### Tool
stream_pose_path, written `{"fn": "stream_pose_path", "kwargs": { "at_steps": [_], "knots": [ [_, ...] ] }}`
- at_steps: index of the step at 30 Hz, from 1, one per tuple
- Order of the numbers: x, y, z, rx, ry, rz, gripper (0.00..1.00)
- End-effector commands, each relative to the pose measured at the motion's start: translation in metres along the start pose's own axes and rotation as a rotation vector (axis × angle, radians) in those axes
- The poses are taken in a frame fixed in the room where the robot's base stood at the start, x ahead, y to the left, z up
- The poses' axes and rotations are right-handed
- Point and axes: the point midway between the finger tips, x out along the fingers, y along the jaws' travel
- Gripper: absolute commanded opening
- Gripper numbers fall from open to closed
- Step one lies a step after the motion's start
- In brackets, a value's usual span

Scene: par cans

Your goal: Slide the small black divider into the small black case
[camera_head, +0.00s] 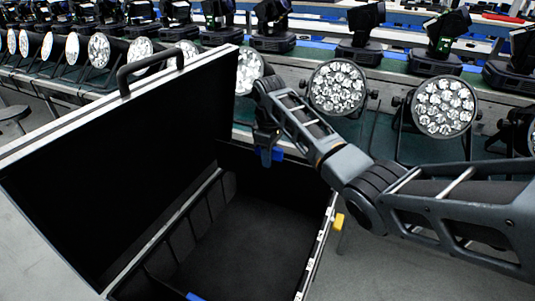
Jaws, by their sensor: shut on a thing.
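The small black case (313,262) stands open below me, its lid (92,160) tilted up on the left with a silver edge and a black handle. The interior is dark, with slots along the left inner wall. My gripper (268,150) points down over the far end of the case, with blue patches beside its fingers. It is shut on a dark thing, taken to be the small black divider, which barely stands out against the black lining. I cannot tell the divider's outline or whether it touches the slots or walls.
Round par cans (337,88) with clear lenses line a long bench behind the case, and another (444,106) stands close behind my arm. Black moving-head lights (441,40) stand behind them. A yellow piece (338,221) shows at the case's right side. Grey floor lies around.

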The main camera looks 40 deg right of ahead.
Motion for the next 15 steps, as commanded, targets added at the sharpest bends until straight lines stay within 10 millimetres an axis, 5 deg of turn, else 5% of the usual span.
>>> {"fn": "stream_pose_path", "kwargs": {
  "at_steps": [15],
  "knots": [
    [0.035, 0.001, 0.0, 0.001, 0.0, 0.002, 0.0]
  ]
}}
